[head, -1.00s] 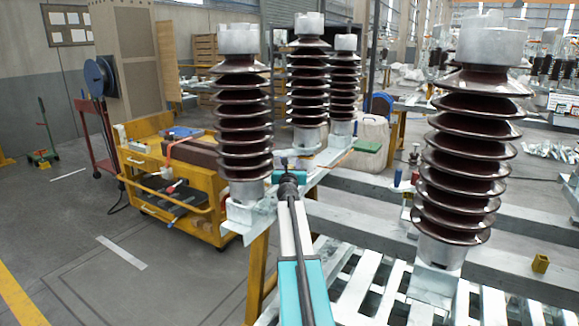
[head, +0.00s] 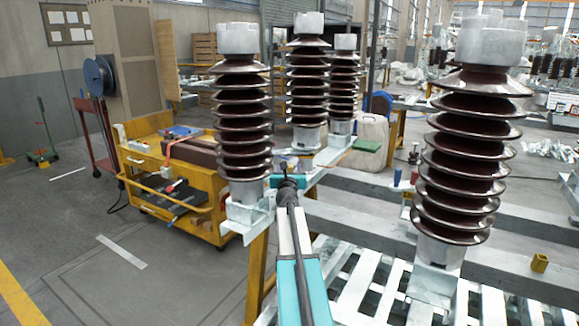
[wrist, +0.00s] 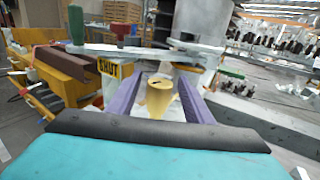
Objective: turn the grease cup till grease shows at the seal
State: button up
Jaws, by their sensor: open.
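In the wrist view a small brass cylinder with a slotted top, which looks like the grease cup (wrist: 160,98), stands between the two purple fingers of my gripper (wrist: 160,84). The fingers are open, one on each side of the cup, and a gap shows on both sides. I cannot make out a seal or any grease. In the head view my gripper (head: 287,165) is at the base of the insulator columns, mostly hidden by my wrist, and the cup cannot be made out there.
A flat metal lever (wrist: 150,50) with a green grip (wrist: 76,24) crosses just beyond the cup. A yellow label (wrist: 116,78) is at its left. Ribbed brown insulators (head: 243,125) stand close to my arm, another (head: 465,150) at right. A yellow cart (head: 175,185) is at left.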

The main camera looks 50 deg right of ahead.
aim_at(289, 169)
jog(key=shift+v, duration=2)
jog(key=shift+r, duration=0.1)
